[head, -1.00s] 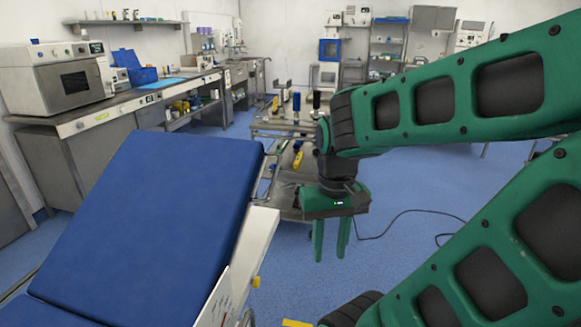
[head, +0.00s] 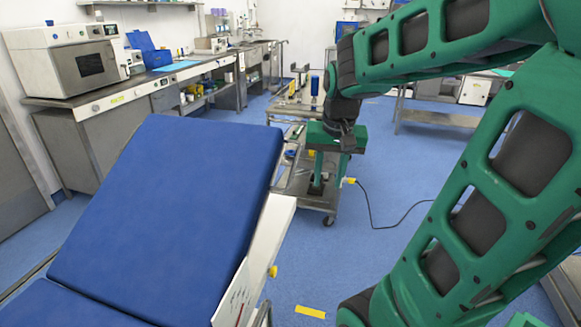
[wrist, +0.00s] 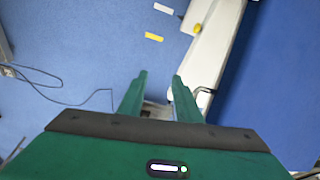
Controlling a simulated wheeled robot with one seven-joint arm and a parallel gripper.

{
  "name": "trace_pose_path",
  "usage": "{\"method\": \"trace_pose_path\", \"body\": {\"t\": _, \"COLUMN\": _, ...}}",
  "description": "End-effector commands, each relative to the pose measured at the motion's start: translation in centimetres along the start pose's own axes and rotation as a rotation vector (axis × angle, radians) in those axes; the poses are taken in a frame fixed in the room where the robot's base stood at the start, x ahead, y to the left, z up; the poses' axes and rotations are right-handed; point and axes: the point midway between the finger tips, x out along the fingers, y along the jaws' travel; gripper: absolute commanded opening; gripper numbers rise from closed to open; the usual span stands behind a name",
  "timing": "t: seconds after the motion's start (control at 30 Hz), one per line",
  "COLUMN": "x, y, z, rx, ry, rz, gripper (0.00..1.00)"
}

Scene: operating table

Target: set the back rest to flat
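The operating table's blue back rest (head: 175,215) is tilted up in the head view, its raised end away from me and its lower edge meeting the blue seat pad (head: 62,305). A white side panel (head: 256,258) with a yellow knob (head: 273,271) runs along its right side. The blue padding (wrist: 277,90) fills the right of the wrist view, beside the white panel and its yellow knob (wrist: 197,29). My gripper (head: 329,188) points down, right of the back rest's raised end. In the wrist view its green fingers (wrist: 159,80) are apart with nothing between them.
A metal trolley (head: 298,185) with tools stands behind my gripper. A black cable (head: 385,222) lies on the blue floor. A counter with a microwave-like device (head: 75,62) runs along the left wall. Floor right of the table is open, with yellow tape (head: 310,311) on it.

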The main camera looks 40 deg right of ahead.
Motion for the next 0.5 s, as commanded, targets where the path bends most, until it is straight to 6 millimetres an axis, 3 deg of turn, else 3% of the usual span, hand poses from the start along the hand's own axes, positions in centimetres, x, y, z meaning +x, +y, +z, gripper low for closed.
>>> {"method": "trace_pose_path", "body": {"t": 0.03, "x": 0.0, "y": -1.5, "z": -2.5, "rx": 0.021, "ry": 0.034, "rz": -0.01, "gripper": 0.31}}
{"method": "trace_pose_path", "body": {"t": 0.2, "x": -0.3, "y": -5.7, "z": -8.6, "rx": 0.094, "ry": 0.131, "rz": -0.056, "gripper": 0.31}}
{"method": "trace_pose_path", "body": {"t": 0.33, "x": -0.4, "y": -7.5, "z": -11.1, "rx": 0.125, "ry": 0.169, "rz": -0.081, "gripper": 0.31}}
{"method": "trace_pose_path", "body": {"t": 0.5, "x": 0.3, "y": -8.4, "z": -12.1, "rx": 0.135, "ry": 0.182, "rz": -0.091, "gripper": 0.31}}
